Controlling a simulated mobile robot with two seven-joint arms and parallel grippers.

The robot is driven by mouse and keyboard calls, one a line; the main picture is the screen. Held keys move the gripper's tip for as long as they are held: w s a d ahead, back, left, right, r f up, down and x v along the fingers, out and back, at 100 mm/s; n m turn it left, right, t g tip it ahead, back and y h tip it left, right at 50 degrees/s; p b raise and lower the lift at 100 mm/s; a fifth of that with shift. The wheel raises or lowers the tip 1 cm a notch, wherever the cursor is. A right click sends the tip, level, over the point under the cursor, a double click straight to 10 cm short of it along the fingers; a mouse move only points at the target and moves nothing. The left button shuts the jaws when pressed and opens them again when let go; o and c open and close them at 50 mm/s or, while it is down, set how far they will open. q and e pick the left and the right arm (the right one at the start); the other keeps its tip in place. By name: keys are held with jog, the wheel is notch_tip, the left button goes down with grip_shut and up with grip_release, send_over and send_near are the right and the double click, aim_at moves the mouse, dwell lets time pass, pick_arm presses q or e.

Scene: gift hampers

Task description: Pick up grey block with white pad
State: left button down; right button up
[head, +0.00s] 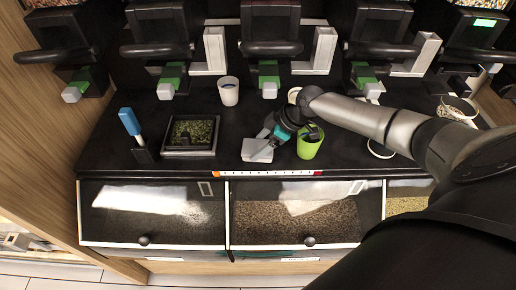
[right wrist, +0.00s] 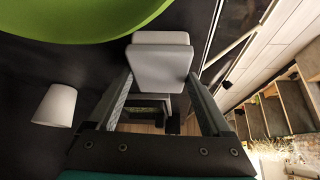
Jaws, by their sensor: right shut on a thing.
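The grey block with white pad (head: 257,151) is at the front of the black counter, left of the green cup. My right gripper (head: 271,137) reaches it from the upper right and is shut on it. In the right wrist view, the block (right wrist: 160,62) sits between the two fingertips (right wrist: 160,82), its pale face towards the camera. I cannot tell whether the block still touches the counter. My left gripper is not in view.
The green cup (head: 309,143) stands close beside my right gripper. A black tray (head: 190,152) with green contents and a blue-handled tool (head: 130,122) are to the left. A white cup (head: 228,91) stands behind. Glass-fronted bins (head: 145,241) lie below the counter's front edge.

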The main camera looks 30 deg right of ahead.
aim_at(250, 149)
jog(key=shift+r, duration=0.1)
jog(key=shift+c, duration=0.8)
jog(key=shift+r, duration=0.3)
notch_tip(250, 149, up, 2)
jog(key=shift+r+p, duration=0.15)
jog(key=shift+p, duration=0.15)
jog(key=shift+s+a+r, duration=0.2)
jog(key=shift+s+a, duration=0.05)
jog(key=shift+s, duration=0.25)
jog(key=s+a+p, duration=0.3)
jog(key=s+a, duration=0.6)
jog(key=s, duration=0.5)
jog(key=shift+s, duration=0.15)
